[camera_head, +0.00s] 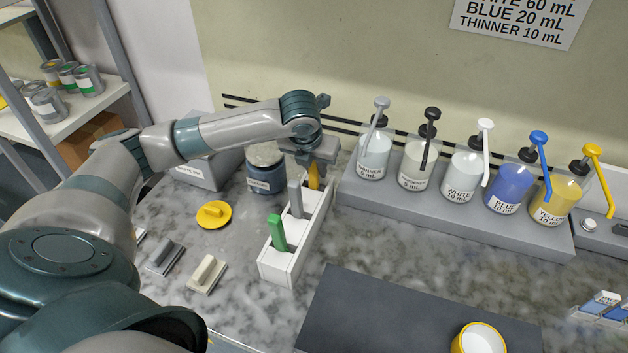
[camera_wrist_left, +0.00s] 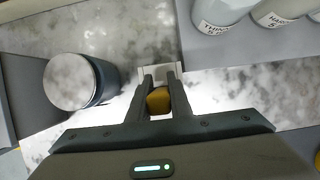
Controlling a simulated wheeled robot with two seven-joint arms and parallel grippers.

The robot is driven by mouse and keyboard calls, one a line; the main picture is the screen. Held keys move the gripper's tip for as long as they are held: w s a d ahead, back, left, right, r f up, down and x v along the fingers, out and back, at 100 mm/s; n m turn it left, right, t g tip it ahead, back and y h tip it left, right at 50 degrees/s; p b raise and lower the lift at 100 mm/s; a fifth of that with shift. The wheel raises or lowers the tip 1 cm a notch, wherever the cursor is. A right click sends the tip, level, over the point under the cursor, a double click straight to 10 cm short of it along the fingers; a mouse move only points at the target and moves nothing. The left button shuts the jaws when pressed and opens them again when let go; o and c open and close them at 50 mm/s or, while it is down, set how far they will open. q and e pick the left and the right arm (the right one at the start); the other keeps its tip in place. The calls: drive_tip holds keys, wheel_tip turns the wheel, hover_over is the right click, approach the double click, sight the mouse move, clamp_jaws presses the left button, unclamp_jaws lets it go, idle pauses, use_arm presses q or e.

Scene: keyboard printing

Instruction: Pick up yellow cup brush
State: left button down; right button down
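The yellow cup brush (camera_head: 314,177) stands in the far end of a white holder (camera_head: 290,262), behind a grey brush (camera_head: 295,198) and a green brush (camera_head: 277,232). My left gripper (camera_head: 316,164) points down over it. In the left wrist view, the yellow handle (camera_wrist_left: 159,101) sits between the two fingers (camera_wrist_left: 163,85) and appears to touch both. The fingers are close together and look shut on the handle. The lower part of the brush is hidden in the holder. My right gripper is out of view.
A dark jar (camera_head: 265,172) stands just left of the holder. Pump bottles (camera_head: 413,163) stand on a grey stand (camera_head: 440,215) to the right. A yellow lid (camera_head: 214,215) lies left, and a yellow-rimmed cup (camera_head: 479,340) stands on a dark mat (camera_head: 400,318) in front.

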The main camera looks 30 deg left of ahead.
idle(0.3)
use_arm(q)
drive_tip(key=shift+r, duration=0.45)
wheel_tip(320, 180, up, 17)
drive_tip(key=b, duration=0.4)
drive_tip(key=c, duration=2.3)
unclamp_jaws()
clamp_jaws()
drive_tip(key=shift+r, duration=0.15)
